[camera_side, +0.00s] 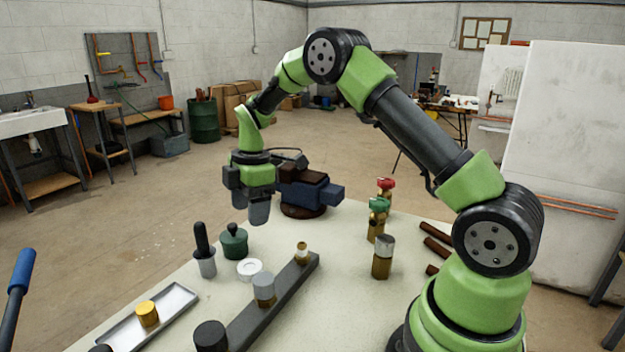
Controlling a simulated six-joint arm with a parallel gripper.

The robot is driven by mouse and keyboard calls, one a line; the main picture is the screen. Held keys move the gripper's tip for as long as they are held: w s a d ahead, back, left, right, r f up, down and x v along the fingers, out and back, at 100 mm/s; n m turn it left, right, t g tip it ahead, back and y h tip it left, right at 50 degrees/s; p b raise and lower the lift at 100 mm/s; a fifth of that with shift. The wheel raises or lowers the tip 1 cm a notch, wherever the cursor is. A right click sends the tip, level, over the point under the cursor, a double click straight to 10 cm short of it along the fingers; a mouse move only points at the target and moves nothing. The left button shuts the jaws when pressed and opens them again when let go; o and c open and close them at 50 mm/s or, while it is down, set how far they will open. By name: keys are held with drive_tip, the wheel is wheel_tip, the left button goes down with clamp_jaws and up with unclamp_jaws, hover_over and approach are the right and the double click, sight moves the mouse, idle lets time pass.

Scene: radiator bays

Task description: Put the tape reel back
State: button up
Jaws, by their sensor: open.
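The white tape reel (250,269) appears as a flat white ring with a hole. It lies on the pale tabletop between the dark green pot and the dark rail. My gripper (259,214) points down above the far left part of the table, in front of the vice. Its jaws are open, and I see nothing held between them. It is apart from the reel, higher and farther back. The dark rail (284,288) carries a small brass-and-white fitting (302,254), a grey-topped fitting (264,288) and a black cylinder (210,336).
A tray (176,302) holds a brass piece (147,313).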

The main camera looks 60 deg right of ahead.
drive_tip(key=s+a+r+m+t, duration=0.2)
drive_tip(key=s+a+r+m, duration=0.15)
drive_tip(key=r, duration=0.45)
drive_tip(key=s+a+r+m+t, duration=0.1)
drive_tip(key=s+a+r+m, duration=0.1)
drive_tip(key=s+r+m, duration=0.4)
drive_tip(key=s+a+r+m+t, duration=0.1)
drive_tip(key=s+r+m, duration=0.1)
drive_tip(key=s+m, duration=0.2)
drive_tip(key=s+a+r+m+t, duration=0.1)
drive_tip(key=s+m, duration=0.3)
drive_tip(key=s, duration=0.7)
drive_tip(key=shift+a+r+t+y, duration=0.35)
drive_tip(key=shift+a+t+y, duration=0.05)
drive_tip(key=shift+a+t, duration=0.4)
